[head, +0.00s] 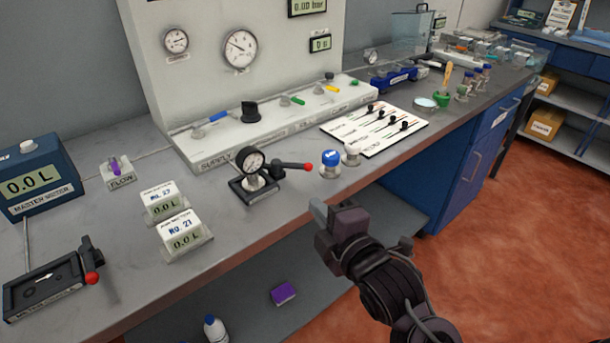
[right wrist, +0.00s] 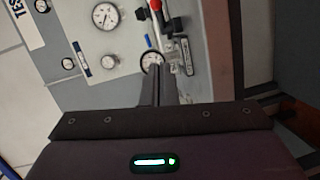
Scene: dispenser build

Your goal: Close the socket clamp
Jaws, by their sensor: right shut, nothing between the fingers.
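Two black fixtures have levers with red ball ends, and I cannot tell for certain which is the socket clamp. One is a small base holding a round gauge (head: 250,160), its lever (head: 290,165) lying out to the right near the bench's front edge. My right gripper (head: 317,208) is shut and empty, in front of the bench edge, apart from both. Its fingers (right wrist: 158,78) also show in the right wrist view. My left gripper is out of view.
Two small meters (head: 183,237) stand between the fixtures. A supply panel (head: 275,125) runs behind. A lower shelf (head: 240,300) lies under the bench.

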